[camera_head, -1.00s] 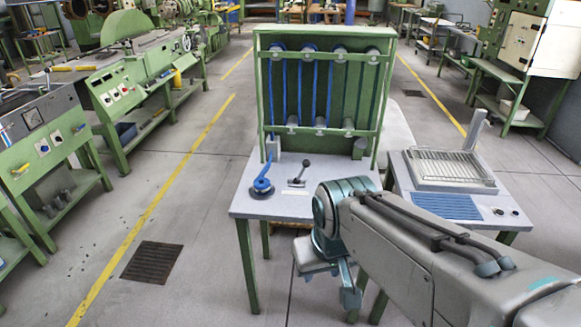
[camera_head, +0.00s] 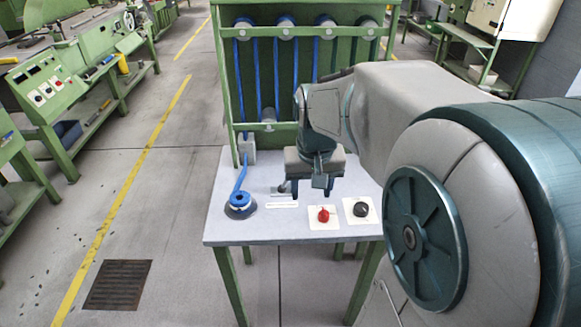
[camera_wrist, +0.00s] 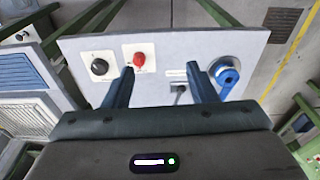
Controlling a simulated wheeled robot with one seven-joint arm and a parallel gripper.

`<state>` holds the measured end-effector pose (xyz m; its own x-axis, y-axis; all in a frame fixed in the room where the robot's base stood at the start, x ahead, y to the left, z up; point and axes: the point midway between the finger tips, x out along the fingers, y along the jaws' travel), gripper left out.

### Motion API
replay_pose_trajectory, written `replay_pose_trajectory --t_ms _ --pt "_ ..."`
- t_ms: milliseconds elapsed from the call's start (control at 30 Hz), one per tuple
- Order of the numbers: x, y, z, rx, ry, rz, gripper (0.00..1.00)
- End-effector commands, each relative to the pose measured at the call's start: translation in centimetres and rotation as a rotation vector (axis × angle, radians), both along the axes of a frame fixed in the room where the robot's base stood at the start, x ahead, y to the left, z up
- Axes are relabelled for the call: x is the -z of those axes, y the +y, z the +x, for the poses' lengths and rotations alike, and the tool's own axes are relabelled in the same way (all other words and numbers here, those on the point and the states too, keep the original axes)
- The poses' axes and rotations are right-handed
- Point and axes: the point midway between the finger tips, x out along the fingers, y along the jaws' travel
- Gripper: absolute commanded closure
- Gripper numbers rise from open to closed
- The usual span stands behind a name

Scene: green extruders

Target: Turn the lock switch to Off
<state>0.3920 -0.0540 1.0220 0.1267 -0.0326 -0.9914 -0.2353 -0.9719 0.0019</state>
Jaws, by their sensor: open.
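Two rotary knobs on white square plates sit on the grey table top (camera_head: 225,220). One is a red knob (camera_head: 323,214), the other a black knob (camera_head: 361,208) to its right. Both also show in the wrist view, the red knob (camera_wrist: 139,59) and the black knob (camera_wrist: 99,66). The plate lettering is too small to read, so I cannot tell which is the lock switch or its setting. My gripper (camera_head: 314,190) is open and empty, pointing down above the table behind the red knob. In the wrist view, the red knob appears just beside one fingertip of my gripper (camera_wrist: 160,72).
A small dark lever (camera_wrist: 178,88) is partly hidden under my gripper. A green frame (camera_head: 222,75) with blue tubes rises behind. Floor left of the table is clear.

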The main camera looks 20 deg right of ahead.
Motion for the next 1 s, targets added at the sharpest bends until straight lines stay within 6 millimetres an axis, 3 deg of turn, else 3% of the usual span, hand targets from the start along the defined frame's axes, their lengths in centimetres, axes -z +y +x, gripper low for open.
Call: replay_pose_trajectory --t_ms 33,200,400,667,1000 --pt "1.5 -1.5 1.6 0.042 0.023 0.011 0.48" --pt "4.1 -5.4 5.7 0.145 0.071 0.049 0.48" --pt "6.3 -8.5 8.2 0.218 0.099 0.085 0.48" --pt "8.1 -9.3 8.8 0.235 0.107 0.095 0.48" --pt "15.1 -8.9 8.8 0.235 0.111 0.096 0.48"
